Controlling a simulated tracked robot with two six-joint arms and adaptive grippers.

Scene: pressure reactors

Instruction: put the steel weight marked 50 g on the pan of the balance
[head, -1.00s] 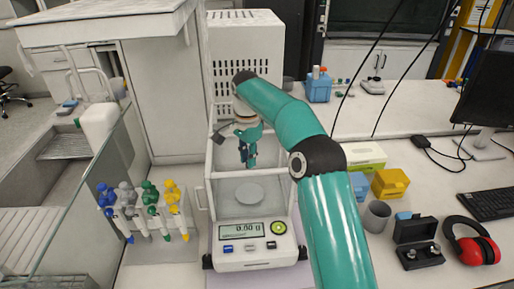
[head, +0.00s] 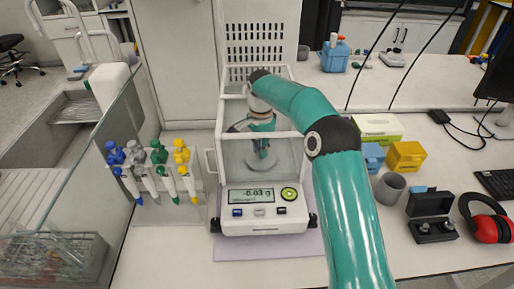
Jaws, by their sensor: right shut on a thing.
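The balance (head: 265,222) stands on the bench in the middle of the head view, with a clear glass draft shield open at the top. Its display (head: 252,195) reads about -0.03 g. The round pan (head: 250,165) is inside the shield, partly hidden by my right gripper. My right gripper (head: 262,153) reaches down through the open top and is shut, its fingertips just over the pan. The 50 g weight is between the fingers, too small and hidden to make out or read. I cannot tell whether it touches the pan. My left gripper is not in view.
The shield's walls and top frame (head: 224,105) surround my right gripper closely. A pipette stand (head: 160,212) is to the left. An open black weight case (head: 432,203), a grey cup (head: 390,187), a yellow box (head: 406,156) and red ear muffs (head: 492,225) are to the right.

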